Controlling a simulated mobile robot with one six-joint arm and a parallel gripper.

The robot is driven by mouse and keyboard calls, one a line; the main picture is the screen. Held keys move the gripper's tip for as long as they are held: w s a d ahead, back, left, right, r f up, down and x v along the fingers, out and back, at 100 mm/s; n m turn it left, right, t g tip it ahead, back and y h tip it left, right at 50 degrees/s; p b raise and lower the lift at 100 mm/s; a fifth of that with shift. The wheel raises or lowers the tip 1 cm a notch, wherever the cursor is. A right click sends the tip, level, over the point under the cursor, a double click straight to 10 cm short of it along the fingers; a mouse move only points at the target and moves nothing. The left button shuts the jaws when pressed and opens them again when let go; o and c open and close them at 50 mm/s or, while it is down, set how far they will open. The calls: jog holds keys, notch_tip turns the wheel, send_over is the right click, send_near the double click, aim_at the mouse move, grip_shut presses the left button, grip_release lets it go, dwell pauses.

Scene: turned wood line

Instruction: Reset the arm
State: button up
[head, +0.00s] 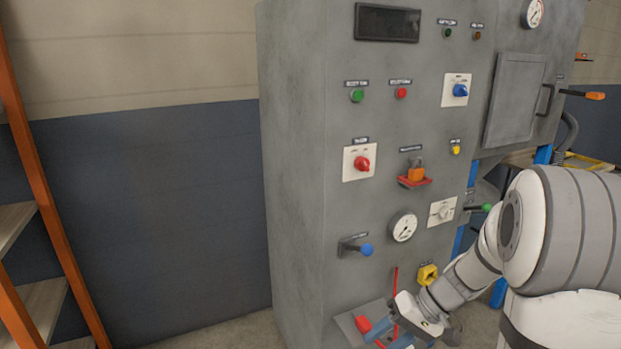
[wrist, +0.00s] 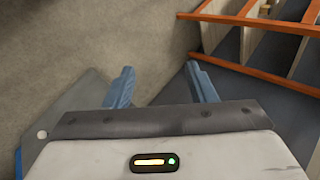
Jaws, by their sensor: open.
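My gripper (wrist: 161,82) shows in the wrist view with its two blue fingers apart and nothing between them. In the head view my arm reaches in from the right, and the gripper (head: 388,341) is low in front of the grey control cabinet (head: 290,200), near its lower panel. The fingertips are partly cut off by the bottom edge of the head view. I cannot tell whether the gripper touches the cabinet.
The cabinet front carries a red rotary switch (head: 362,163), a blue-knobbed lever (head: 366,249), a gauge (head: 403,226) and a yellow part (head: 427,274) close to my arm. An orange-framed shelf (head: 48,180) stands at left. Floor between shelf and cabinet looks clear.

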jog(key=s+r+t+h+p, duration=0.1)
jog(key=s+r+h+p, duration=0.3)
jog(key=r, duration=0.7)
jog(key=s+r+t+h+p, duration=0.2)
jog(key=s+r+h+p, duration=0.2)
jog(key=s+r+p, duration=0.4)
notch_tip(320, 180, up, 3)
jog(key=shift+s+r+m, duration=0.1)
jog(key=shift+s+m, duration=0.2)
jog(key=shift+s, duration=0.25)
jog(key=shift+a, duration=0.1)
